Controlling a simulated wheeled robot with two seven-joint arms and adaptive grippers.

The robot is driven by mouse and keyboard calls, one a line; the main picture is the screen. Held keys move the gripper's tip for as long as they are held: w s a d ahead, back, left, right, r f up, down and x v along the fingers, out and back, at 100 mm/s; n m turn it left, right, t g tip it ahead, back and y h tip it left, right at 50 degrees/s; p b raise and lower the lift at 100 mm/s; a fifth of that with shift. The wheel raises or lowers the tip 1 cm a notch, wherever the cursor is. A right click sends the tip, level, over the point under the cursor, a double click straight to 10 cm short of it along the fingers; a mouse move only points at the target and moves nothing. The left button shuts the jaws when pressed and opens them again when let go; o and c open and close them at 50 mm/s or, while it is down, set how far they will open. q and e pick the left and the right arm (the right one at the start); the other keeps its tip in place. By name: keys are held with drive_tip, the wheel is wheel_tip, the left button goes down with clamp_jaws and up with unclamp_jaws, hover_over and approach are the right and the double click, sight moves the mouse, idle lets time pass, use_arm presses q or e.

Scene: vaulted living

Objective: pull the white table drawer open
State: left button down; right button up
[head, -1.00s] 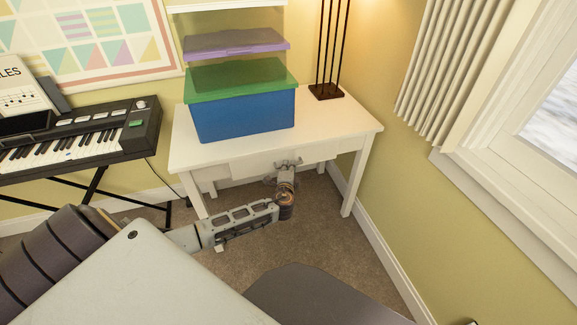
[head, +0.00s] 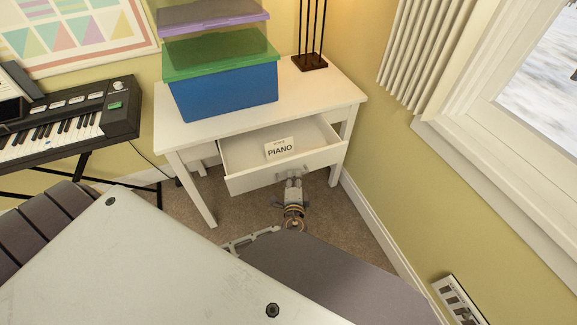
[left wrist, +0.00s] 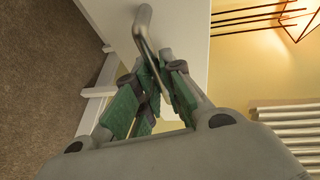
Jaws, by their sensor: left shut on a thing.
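The white table (head: 330,92) stands against the yellow wall. Its drawer (head: 245,182) is pulled well out in the head view, and a "PIANO" booklet (head: 280,149) lies inside it. My left gripper (head: 294,184) is at the drawer's front. In the left wrist view my left gripper (left wrist: 158,85) has its green-padded fingers closed around the curved metal handle (left wrist: 143,30). The white drawer front (left wrist: 187,25) is close behind the handle. My right gripper is not in view.
A blue box with a green lid (head: 225,88) and a purple-lidded box (head: 210,13) stand on the table. A dark lamp (head: 310,62) stands behind. A keyboard (head: 70,128) is at left, a window wall at right. Carpet (head: 340,208) is clear below the drawer.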

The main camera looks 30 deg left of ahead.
use_arm(q)
drive_tip(key=shift+s+d, duration=0.6)
drive_tip(key=shift+d, duration=0.1)
drive_tip(key=c, duration=1.5)
unclamp_jaws()
